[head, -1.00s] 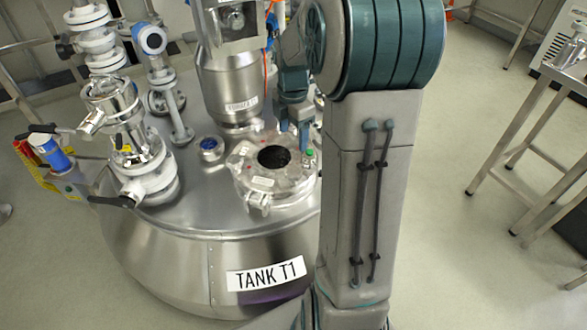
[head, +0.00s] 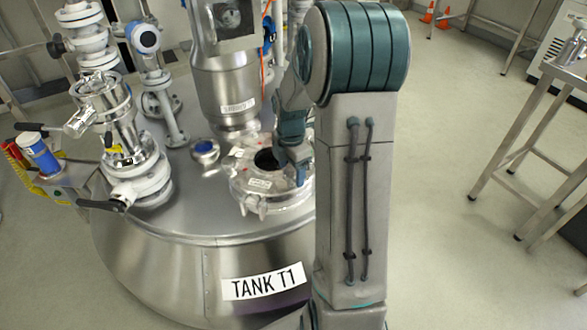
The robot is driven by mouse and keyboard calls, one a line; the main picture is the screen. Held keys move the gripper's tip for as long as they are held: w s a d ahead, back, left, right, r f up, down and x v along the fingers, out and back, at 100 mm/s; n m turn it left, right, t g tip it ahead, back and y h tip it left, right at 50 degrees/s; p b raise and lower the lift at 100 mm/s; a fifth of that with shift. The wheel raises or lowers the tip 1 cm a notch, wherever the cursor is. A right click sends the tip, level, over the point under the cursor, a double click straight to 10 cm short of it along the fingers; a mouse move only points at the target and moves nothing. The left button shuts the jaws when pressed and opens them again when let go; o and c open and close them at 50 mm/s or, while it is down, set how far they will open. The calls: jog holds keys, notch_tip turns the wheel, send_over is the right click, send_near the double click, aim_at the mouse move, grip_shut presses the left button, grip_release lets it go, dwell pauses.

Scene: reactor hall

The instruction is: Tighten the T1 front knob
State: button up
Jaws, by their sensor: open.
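Tank T1 (head: 170,235) is a domed steel vessel with a "TANK T1" label on its side. On its top is a round metal hatch (head: 245,190) with a dark central opening and clamp fittings around its rim. A front fitting (head: 248,207) sticks out at the hatch's near edge; it is too small to tell how tight the knob there is. My gripper (head: 297,176) is open and points down at the right part of the hatch, to the right of and behind the front fitting. It hides the hatch's right rim. I cannot tell whether it touches.
A steel mixer housing (head: 225,85) rises behind the hatch. White valves and pipes (head: 140,185) crowd the tank's left side. A small blue-capped port (head: 205,150) lies left of the hatch. A steel table (head: 545,130) stands right, with clear floor before it.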

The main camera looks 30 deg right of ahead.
jog(key=c, duration=1)
jog(key=shift+d, duration=0.2)
jog(key=shift+a, duration=0.1)
jog(key=shift+r, duration=0.1)
jog(key=m+p, duration=0.2)
jog(key=m, duration=0.1)
jog(key=shift+a+m, duration=0.1)
jog(key=shift+m, duration=0.2)
jog(key=m+p, duration=0.2)
jog(key=m, duration=0.3)
jog(key=shift+w+a+m+p, duration=0.1)
jog(key=shift+m+p, duration=0.2)
